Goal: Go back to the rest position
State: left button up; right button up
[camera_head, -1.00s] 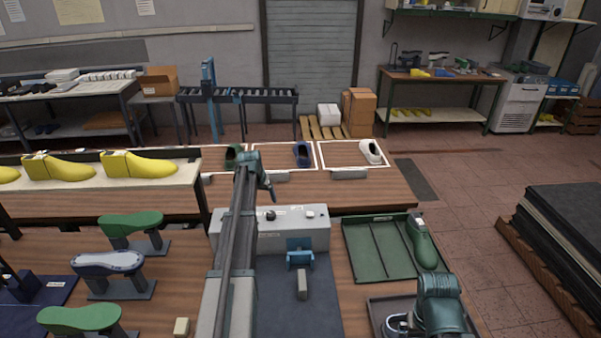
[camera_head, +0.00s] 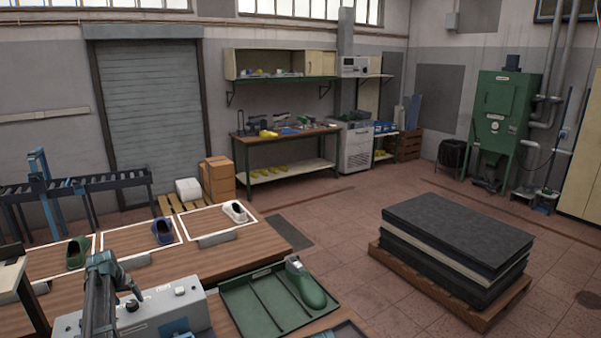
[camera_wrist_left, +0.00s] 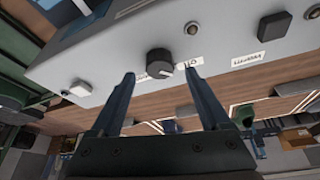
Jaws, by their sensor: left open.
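My left gripper (camera_head: 136,287) is at the lower left of the head view, over or near a grey control box (camera_head: 150,312). I cannot tell the exact gap between them. In the left wrist view my left gripper's two fingers (camera_wrist_left: 163,84) stand apart with nothing held between them. Beyond them the box's face (camera_wrist_left: 222,55) shows a black knob (camera_wrist_left: 160,63), buttons and small labels. My right gripper is out of view.
A green tray (camera_head: 255,318) holding a green shoe last (camera_head: 305,284) lies right of the box. Green, blue and white shoes (camera_head: 235,211) stand in white-framed areas behind. A dark stack (camera_head: 455,232) on a pallet stands right, with open floor around it.

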aim_at(131, 303)
pick_arm(q)
jog(key=shift+b+x, duration=0.85)
jog(key=shift+x, duration=0.6)
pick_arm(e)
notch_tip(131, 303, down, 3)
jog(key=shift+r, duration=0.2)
pick_arm(q)
jog(key=shift+r, duration=0.2)
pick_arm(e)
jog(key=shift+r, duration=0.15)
pick_arm(q)
jog(key=p+v, duration=1.3)
jog(key=b+x, duration=1.3)
jog(key=shift+f, duration=0.35)
jog(key=shift+w, duration=0.15)
jog(key=shift+a+r+m+h, duration=0.1)
jog(key=shift+m+h, duration=0.2)
jog(key=shift+m, duration=0.3)
jog(key=p+v, duration=1.2)
jog(key=v, duration=0.2)
jog(key=shift+s+p, duration=0.2)
jog(key=shift+p, duration=0.15)
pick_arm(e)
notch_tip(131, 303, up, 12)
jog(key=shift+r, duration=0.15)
